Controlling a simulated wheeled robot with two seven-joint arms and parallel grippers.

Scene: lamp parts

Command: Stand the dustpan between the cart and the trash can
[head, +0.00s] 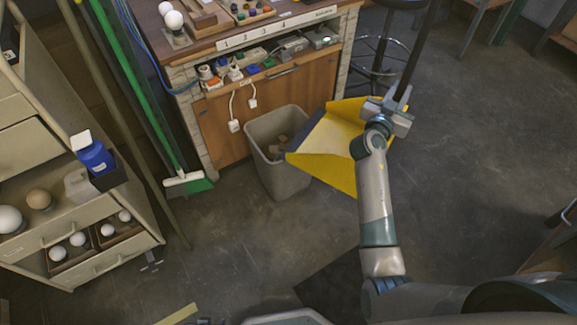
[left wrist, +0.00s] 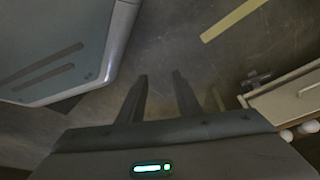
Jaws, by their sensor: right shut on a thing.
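The yellow dustpan (head: 330,139) with its long dark handle (head: 415,50) is in the head view. My right gripper (head: 400,100) is shut on the handle near the pan. The pan is tilted and overlaps the right side of the trash can in the picture; I cannot tell if they touch. The grey trash can (head: 278,182) stands before the workbench with some scraps inside. The beige cart (head: 112,255) stands at the left. My left gripper (left wrist: 160,78) shows in the left wrist view, fingers apart and empty, over the floor.
A green broom (head: 188,182) leans between the cart and the workbench (head: 225,130). Bare floor (head: 225,225) lies between cart and trash can. A stool (head: 372,75) stands behind the dustpan.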

